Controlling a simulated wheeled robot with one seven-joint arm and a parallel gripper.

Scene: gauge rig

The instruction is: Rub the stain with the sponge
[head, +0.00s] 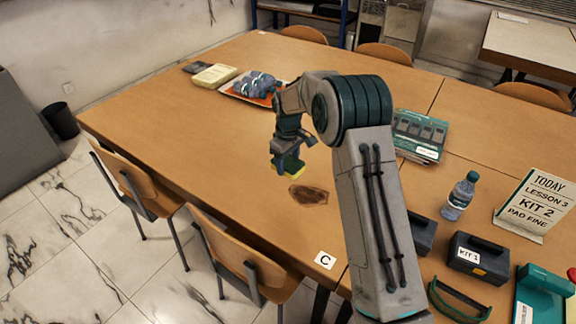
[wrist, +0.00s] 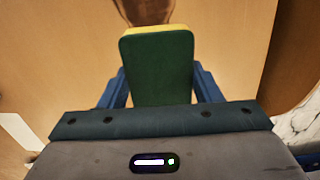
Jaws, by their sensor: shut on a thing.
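My gripper (head: 287,158) is shut on the sponge (head: 293,170). The sponge has a dark green face and a yellow layer. In the wrist view the sponge (wrist: 157,68) sits between the two blue fingers of my gripper (wrist: 158,88). The stain (head: 308,195) is a brown irregular patch on the wooden table, just right of and below the sponge in the head view. In the wrist view part of the stain (wrist: 148,10) shows at the top edge, beyond the sponge. The sponge looks apart from the stain; its exact height above the table is hard to tell.
The wooden table (head: 180,110) is clear around the stain. A water bottle (head: 460,196), a KIT 1 box (head: 478,258) and a lesson sign (head: 535,205) stand at right.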

